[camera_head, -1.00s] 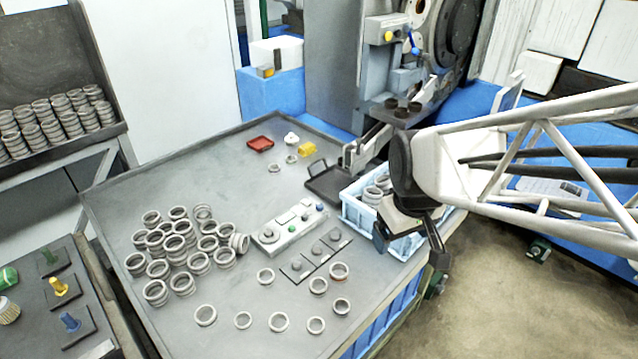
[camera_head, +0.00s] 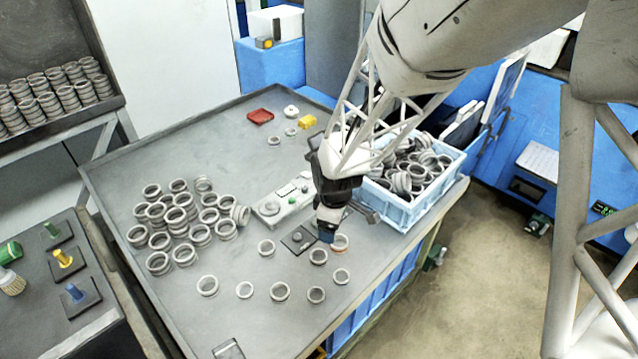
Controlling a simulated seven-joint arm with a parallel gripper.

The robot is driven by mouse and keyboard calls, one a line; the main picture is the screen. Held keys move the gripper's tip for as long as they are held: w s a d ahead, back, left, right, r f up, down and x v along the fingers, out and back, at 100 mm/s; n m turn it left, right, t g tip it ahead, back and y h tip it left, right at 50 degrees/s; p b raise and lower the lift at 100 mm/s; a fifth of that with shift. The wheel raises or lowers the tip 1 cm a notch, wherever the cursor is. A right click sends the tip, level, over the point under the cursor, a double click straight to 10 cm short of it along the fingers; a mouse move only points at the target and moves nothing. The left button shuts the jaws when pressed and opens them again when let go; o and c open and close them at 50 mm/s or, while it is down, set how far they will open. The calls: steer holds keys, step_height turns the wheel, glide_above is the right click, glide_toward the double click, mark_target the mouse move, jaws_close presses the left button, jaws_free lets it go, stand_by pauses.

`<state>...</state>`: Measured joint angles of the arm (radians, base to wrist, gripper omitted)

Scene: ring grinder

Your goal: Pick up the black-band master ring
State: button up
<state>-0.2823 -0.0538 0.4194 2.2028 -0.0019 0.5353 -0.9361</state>
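Several loose grey rings lie on the front of the grey table, including one at the left (camera_head: 207,286), one at the centre (camera_head: 280,292) and one at the right (camera_head: 341,276). A ring with a brownish-orange tint (camera_head: 341,243) lies just right of my gripper's tip. I cannot make out a black band on any ring, so I cannot tell which is the black-band master ring.
A blue crate (camera_head: 400,214) full of rings stands right of my gripper. Stacked rings (camera_head: 175,215) fill the table's left side. A white control box (camera_head: 270,211) stands behind the gauge plate. Bare table surrounds the front rings.

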mark_target(318, 260)
steer(key=w+a+f+n, duration=0.1)
steer(key=a+f+n, duration=0.1)
steer(key=f, duration=0.5)
steer(key=shift+a+f+n, duration=0.4)
steer(key=shift+a, duration=0.45)
steer(key=shift+w, duration=0.1)
steer(key=shift+f, duration=0.1)
steer(key=shift+f, duration=1.2)
steer(key=shift+f, duration=0.15)
steer(key=shift+f, duration=2.45)
steer(key=c, duration=1.1)
